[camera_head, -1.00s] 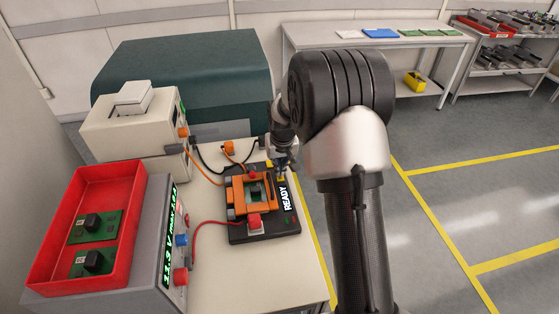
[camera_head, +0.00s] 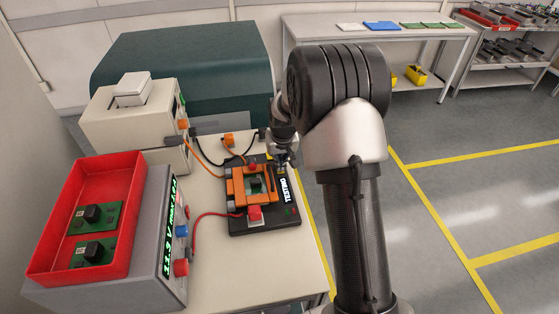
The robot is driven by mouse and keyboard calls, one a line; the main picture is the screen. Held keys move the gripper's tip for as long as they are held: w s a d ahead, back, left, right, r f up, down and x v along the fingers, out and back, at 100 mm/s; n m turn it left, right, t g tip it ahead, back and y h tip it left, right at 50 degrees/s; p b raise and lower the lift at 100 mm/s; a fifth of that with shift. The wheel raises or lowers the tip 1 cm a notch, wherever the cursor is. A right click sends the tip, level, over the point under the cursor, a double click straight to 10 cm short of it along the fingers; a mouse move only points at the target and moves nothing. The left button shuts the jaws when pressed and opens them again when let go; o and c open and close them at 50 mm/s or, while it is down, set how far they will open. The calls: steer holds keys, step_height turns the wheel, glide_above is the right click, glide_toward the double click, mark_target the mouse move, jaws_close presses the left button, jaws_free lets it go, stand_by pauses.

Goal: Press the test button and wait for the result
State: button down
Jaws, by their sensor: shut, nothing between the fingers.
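The test fixture (camera_head: 262,222) is a black base with an orange frame (camera_head: 238,186) on the white bench. A green board (camera_head: 257,187) sits inside the frame. The fixture's display (camera_head: 287,190) reads "TESTING" in white letters. My gripper (camera_head: 282,170) is at the fixture's far right corner, just above the end of the display. It is shut with nothing in it. The test button is not clearly visible; the gripper covers that corner. I cannot tell whether the fingertips touch the fixture.
A red tray (camera_head: 53,232) with two green boards rests on the grey power supply (camera_head: 150,245) at left. A beige instrument (camera_head: 130,125) stands behind it. Red, orange and black cables lead to the fixture. Behind are a green-covered box (camera_head: 185,65) and a long table (camera_head: 330,28).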

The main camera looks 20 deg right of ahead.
step_height(320, 180, up, 4)
steer(key=p, duration=0.3)
steer(key=shift+r, duration=0.25)
steer(key=p+v, duration=0.2)
steer(key=v, duration=0.7)
steer(key=shift+r, duration=0.25)
steer(key=shift+s, duration=0.1)
steer(key=s+a+r+n, duration=0.1)
steer(key=s+a+r, duration=0.3)
steer(key=s+r, duration=0.35)
steer(key=s+a+r, duration=0.3)
steer(key=s+r, duration=0.3)
steer(key=s, duration=0.3)
steer(key=s+a, duration=0.2)
steer(key=s, duration=0.6)
steer(key=s+a+n+t, duration=0.1)
steer(key=s, duration=0.7)
steer(key=shift+s+a+y, duration=0.3)
steer(key=shift+s+a, duration=0.1)
steer(key=shift+f, duration=0.1)
